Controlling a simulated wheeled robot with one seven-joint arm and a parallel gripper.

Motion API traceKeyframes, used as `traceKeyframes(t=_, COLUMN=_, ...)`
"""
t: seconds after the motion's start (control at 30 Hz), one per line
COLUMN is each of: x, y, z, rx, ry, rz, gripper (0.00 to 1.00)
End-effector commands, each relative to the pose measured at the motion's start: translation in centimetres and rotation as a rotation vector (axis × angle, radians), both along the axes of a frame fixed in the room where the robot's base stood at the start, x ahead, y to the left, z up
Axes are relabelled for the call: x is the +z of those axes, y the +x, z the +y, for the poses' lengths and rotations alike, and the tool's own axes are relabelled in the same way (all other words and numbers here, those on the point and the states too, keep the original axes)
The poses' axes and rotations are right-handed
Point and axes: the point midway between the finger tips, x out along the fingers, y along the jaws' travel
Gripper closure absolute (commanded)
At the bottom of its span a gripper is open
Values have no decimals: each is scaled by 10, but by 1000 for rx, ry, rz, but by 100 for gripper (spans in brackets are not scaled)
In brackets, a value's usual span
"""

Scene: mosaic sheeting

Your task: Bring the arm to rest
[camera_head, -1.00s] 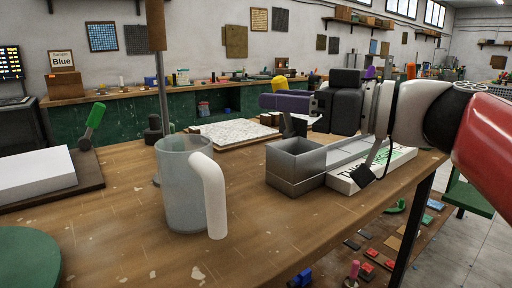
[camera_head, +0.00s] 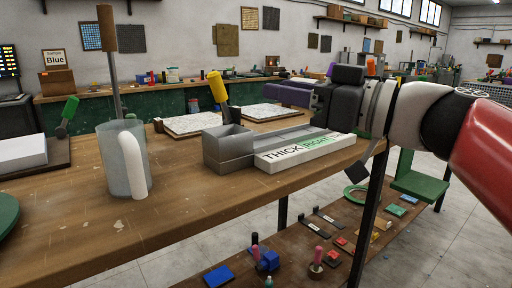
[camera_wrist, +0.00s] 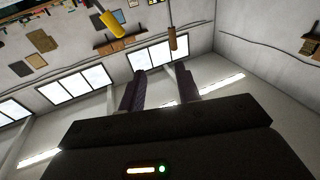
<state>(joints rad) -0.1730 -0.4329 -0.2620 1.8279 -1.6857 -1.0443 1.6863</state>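In the wrist view my gripper (camera_wrist: 161,80) shows two dark purple fingers apart, with only window and wall behind the gap. It is open and empty. My arm reaches in from the right edge of the head view. The wrist camera looks up towards the ceiling and the high windows.
A clear jug (camera_head: 113,165) with a white handle stands left. White mosaic sheets (camera_head: 190,125) lie behind. A lower shelf (camera_head: 330,240) holds several small coloured pieces.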

Motion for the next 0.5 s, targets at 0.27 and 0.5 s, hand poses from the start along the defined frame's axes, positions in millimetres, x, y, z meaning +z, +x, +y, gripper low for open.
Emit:
traceKeyframes(t=0.27, x=11, y=17, z=-22, rx=-191, ry=93, rz=-99, gripper=67)
traceKeyframes(t=0.5, x=-2, y=37, z=-66, rx=-507, ry=159, rz=-129, gripper=67)
